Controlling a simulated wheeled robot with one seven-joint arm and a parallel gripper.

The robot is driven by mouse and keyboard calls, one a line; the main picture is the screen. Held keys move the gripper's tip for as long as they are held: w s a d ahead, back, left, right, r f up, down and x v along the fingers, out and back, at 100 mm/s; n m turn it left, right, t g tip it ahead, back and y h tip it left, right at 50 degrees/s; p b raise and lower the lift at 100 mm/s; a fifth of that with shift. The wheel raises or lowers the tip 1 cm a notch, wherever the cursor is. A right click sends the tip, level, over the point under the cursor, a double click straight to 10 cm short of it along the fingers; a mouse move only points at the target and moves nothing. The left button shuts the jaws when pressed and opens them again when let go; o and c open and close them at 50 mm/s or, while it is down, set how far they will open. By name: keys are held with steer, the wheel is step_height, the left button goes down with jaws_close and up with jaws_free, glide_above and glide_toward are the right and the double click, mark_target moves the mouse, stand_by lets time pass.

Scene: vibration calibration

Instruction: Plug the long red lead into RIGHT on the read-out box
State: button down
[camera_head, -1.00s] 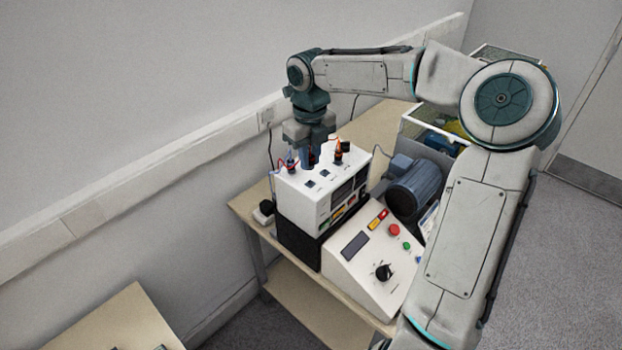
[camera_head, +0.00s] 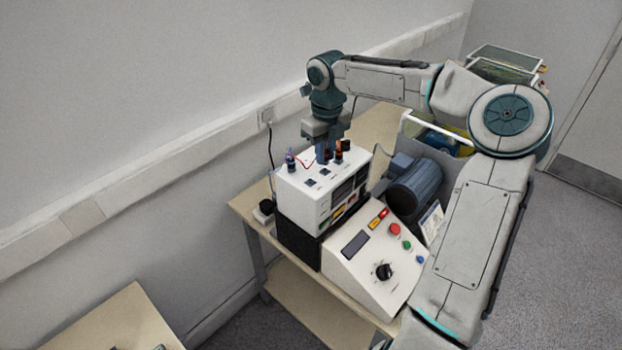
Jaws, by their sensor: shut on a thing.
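The white read-out box (camera_head: 301,205) stands on a black unit at the wall end of the bench, with sockets on its top. My gripper (camera_head: 326,157) points down over the top's rear middle and is shut. A thin red lead (camera_head: 305,163) runs from near the dark plug (camera_head: 290,161) at the box's left to my fingers. Its held end is hidden between the fingers; I cannot tell whether it touches a socket. A dark plug with an orange band (camera_head: 339,154) stands just right of my fingers. Socket labels are too small to read.
A sloped control console (camera_head: 373,262) with a red button and black knob stands in front of the box. A blue-grey motor (camera_head: 415,187) is to the right. Free bench (camera_head: 385,122) lies behind the box.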

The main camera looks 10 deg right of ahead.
steer(key=shift+d+f, duration=0.1)
steer(key=shift+f, duration=0.3)
steer(key=shift+f+p, duration=0.3)
steer(key=shift+f, duration=0.7)
stand_by(2.6)
steer(key=shift+m, duration=0.3)
steer(key=m, duration=0.3)
steer(key=shift+m, duration=0.3)
steer(key=shift+r+m, duration=0.1)
steer(key=shift+m, duration=1.9)
steer(key=m, duration=0.4)
